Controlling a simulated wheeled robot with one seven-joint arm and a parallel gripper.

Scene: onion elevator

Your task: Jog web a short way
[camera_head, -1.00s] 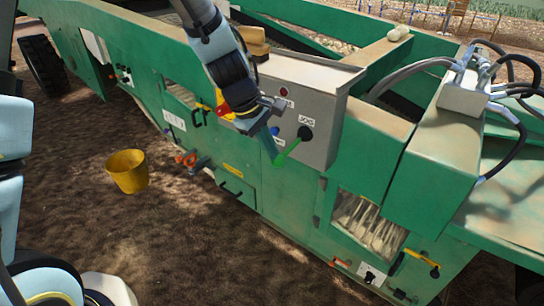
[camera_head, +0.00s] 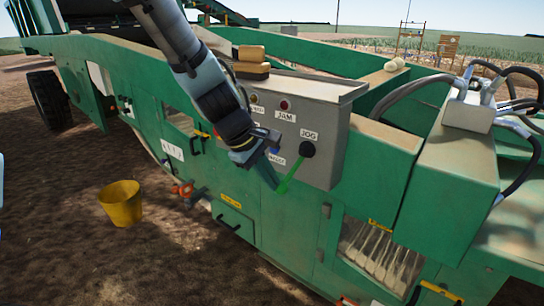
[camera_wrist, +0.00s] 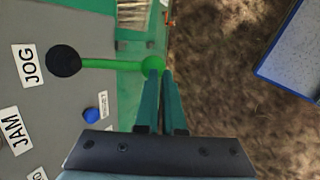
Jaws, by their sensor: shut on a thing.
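The grey control box (camera_head: 325,110) on the green machine carries a JOG label (camera_head: 309,134) above a black round hub (camera_head: 307,149). A green lever (camera_head: 291,174) runs from this hub, slanting down and left in the head view. In the wrist view the lever (camera_wrist: 108,64) runs from the black hub (camera_wrist: 63,61) to a green ball end (camera_wrist: 152,63). My gripper (camera_head: 276,182) is shut on this ball end; its two narrow fingers (camera_wrist: 160,74) lie at it in the wrist view. The fingers partly hide the ball.
A JAM light (camera_head: 284,104) and a blue button (camera_wrist: 90,115) sit on the same panel. Brown blocks (camera_head: 252,60) lie on top of the box. A yellow bucket (camera_head: 121,204) stands on open soil to the left. A window (camera_head: 380,252) is low on the machine.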

